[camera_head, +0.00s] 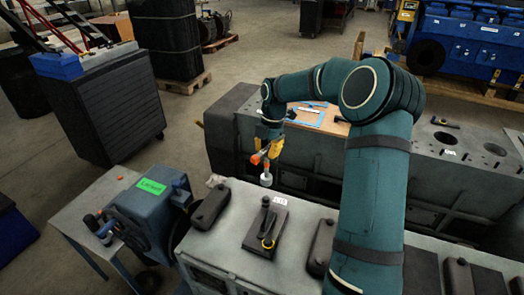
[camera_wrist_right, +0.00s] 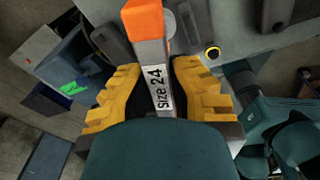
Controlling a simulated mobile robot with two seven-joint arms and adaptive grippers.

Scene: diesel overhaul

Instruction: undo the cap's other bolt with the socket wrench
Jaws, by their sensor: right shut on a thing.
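My right gripper (camera_head: 275,148) is shut on the socket wrench and holds it above the engine block (camera_head: 225,238). In the wrist view, the right gripper's yellow fingers (camera_wrist_right: 157,95) stand on both sides of the wrench's grey shaft, labelled "Size 24" (camera_wrist_right: 158,88). The wrench's orange part and pale socket (camera_head: 266,180) point down, apart from the block. My left gripper is out of view.
Other dark caps (camera_head: 210,207) (camera_head: 319,248) flank this one on the block. A blue machine with a green label (camera_head: 151,186) stands on a table at left. A second long grey block (camera_head: 310,150) lies behind, with a board and papers. My right arm hides part of the near block.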

